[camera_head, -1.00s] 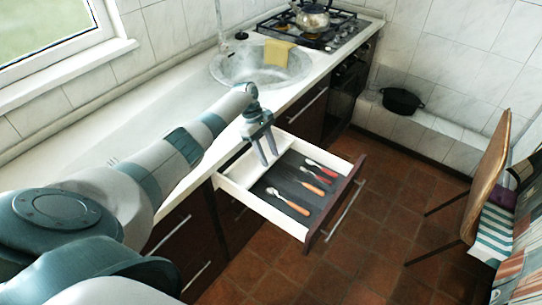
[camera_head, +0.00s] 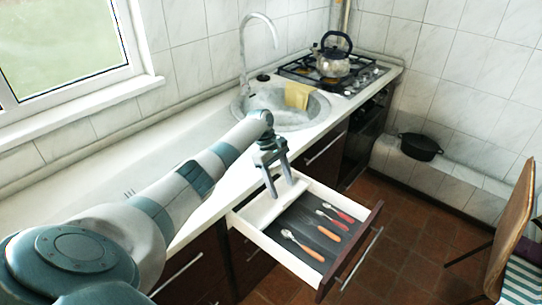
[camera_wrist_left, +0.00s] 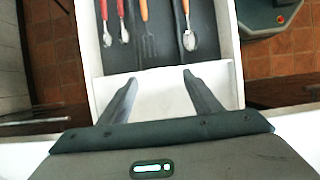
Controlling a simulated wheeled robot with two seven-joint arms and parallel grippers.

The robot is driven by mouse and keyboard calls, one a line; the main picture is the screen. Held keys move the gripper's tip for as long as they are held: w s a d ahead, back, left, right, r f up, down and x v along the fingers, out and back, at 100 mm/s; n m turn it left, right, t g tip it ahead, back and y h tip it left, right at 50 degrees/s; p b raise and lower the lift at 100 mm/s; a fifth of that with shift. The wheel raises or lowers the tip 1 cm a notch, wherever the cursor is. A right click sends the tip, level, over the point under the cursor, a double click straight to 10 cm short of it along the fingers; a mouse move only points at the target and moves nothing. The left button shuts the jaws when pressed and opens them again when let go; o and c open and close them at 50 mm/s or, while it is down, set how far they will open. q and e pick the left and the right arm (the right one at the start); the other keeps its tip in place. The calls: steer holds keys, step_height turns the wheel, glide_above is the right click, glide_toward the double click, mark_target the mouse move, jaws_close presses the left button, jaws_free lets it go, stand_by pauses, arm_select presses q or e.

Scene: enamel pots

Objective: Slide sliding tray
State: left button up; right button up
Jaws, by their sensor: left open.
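A drawer (camera_head: 362,238) below the worktop stands open in the head view. It holds a dark grey liner or tray (camera_wrist_left: 120,60) with several spoons and forks lying on it, their handles red and orange. A bare white section (camera_wrist_left: 160,95) with a raised edge lies behind the dark part, towards the cabinet. I cannot tell which part is the sliding tray. My left gripper (camera_head: 281,190) is open and empty, its fingers pointing down at this white section. In the left wrist view its fingertips (camera_wrist_left: 160,76) are near the raised edge; contact is unclear. My right gripper is not in view.
The worktop (camera_head: 205,200) runs along the drawer's left side, with a sink (camera_head: 318,112), a yellow cloth (camera_head: 297,95) and a kettle (camera_head: 334,64) on the hob farther back. A black pot (camera_head: 420,147) stands on a tiled ledge. A chair (camera_head: 512,225) is at the right.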

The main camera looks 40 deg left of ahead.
arm_select(q)
steer(key=b+v, duration=0.2)
steer(key=v, duration=1)
steer(key=shift+r, duration=0.3)
steer(key=shift+a, duration=0.1)
